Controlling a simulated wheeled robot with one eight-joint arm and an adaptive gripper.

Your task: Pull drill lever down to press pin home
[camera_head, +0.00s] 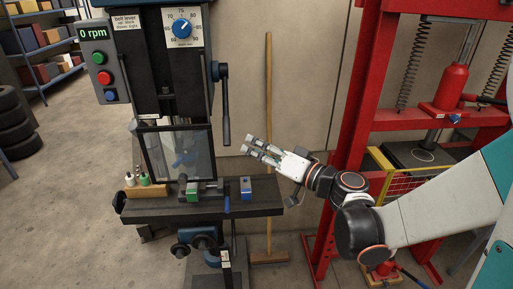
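The drill lever (226,105) hangs almost straight down from a hub on the right side of the drill press, a dark rod with a thicker lower end. My gripper (248,149) is to the right of and a little below the lever's lower end, apart from it. It points left, with its two fingers apart and nothing between them. The drill table (160,210) carries a small vise (210,190) with a green block (192,192) and a blue block (246,188). A clear guard (165,150) stands in front of the spindle. I cannot make out the pin.
A control box (104,70) reads 0 rpm. A broom (268,120) leans on the wall behind my gripper. A red press frame (350,130) stands at the right, close to my arm. Small bottles (144,179) stand on the table's left. Floor at left is open.

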